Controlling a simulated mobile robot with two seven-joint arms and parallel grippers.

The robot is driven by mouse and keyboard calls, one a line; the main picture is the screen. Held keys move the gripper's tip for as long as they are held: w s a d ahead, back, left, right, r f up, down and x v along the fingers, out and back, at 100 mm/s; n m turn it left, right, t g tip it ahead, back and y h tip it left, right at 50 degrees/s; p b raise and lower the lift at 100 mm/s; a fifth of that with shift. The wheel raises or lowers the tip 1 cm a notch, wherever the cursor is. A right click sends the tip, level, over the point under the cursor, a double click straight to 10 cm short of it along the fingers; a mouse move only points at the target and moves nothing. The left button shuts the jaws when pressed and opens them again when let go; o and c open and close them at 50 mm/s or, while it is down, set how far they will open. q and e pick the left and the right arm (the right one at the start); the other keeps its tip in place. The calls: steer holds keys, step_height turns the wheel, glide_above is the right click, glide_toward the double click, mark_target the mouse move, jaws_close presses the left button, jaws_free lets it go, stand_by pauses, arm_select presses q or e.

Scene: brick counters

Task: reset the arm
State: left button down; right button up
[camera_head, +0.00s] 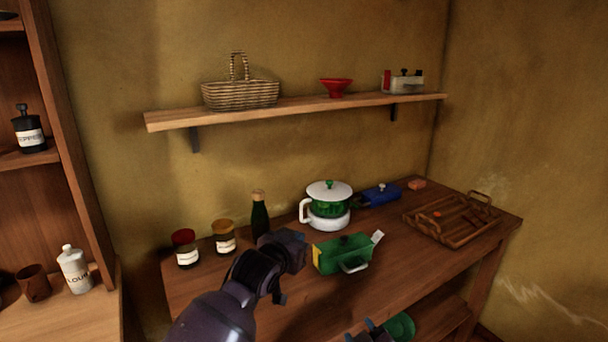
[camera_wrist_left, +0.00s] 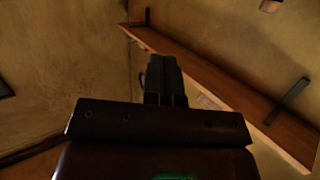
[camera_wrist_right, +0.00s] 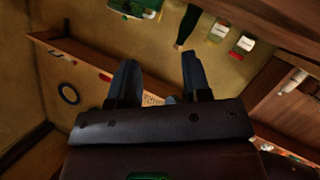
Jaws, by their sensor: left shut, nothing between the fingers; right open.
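My left arm comes in from the bottom of the head view. Its gripper (camera_head: 293,250) is in front of the dark bottle, to the left of the green box-like container, over the wooden table. In the left wrist view its fingers (camera_wrist_left: 164,80) are together with nothing between them. My right gripper (camera_head: 370,331) shows only in part at the bottom edge of the head view, low by the table's front, beside a green bowl (camera_head: 400,326). In the right wrist view its fingers (camera_wrist_right: 158,78) are spread apart and empty.
The table (camera_head: 390,262) holds jars (camera_head: 187,255), a dark bottle (camera_head: 260,218), a white-and-green pot (camera_head: 328,207), a green container (camera_head: 342,254), a blue container (camera_head: 379,195) and a wooden tray (camera_head: 433,231). A wall shelf (camera_head: 300,107) with a basket (camera_head: 240,92) hangs above.

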arm_select(q)
steer(key=s+a+f+n+t+y, duration=0.2)
steer(key=s+a+f+n+y, duration=0.15)
steer(key=s+a+f, duration=1.1)
steer(key=s+a+f+g+y, duration=0.1)
steer(key=s+a+f, duration=0.2)
steer(key=s, duration=0.4)
steer(key=s+a+f+n+g+y, duration=0.1)
steer(key=s+a+f+g, duration=0.1)
steer(key=s+a+f, duration=0.2)
steer(key=s+a+f+g+y, duration=0.1)
steer(key=s+a+f, duration=0.3)
steer(key=s, duration=0.7)
steer(key=shift+a+f, duration=0.2)
steer(key=shift+f, duration=0.75)
arm_select(e)
steer(key=s+d+f+m+g+h, duration=0.1)
steer(key=s+d+f+m, duration=0.1)
steer(key=s+d+f, duration=0.2)
steer(key=s+d+f+m+h, duration=0.1)
steer(key=s+d+f+m, duration=0.2)
steer(key=s+d, duration=0.3)
steer(key=s+d+f+m+g, duration=0.1)
steer(key=s+d+f, duration=0.4)
steer(key=s, duration=0.8)
steer(key=shift+d+f+m+g+h, duration=0.3)
steer(key=shift+m+h, duration=0.1)
steer(key=shift+m, duration=0.4)
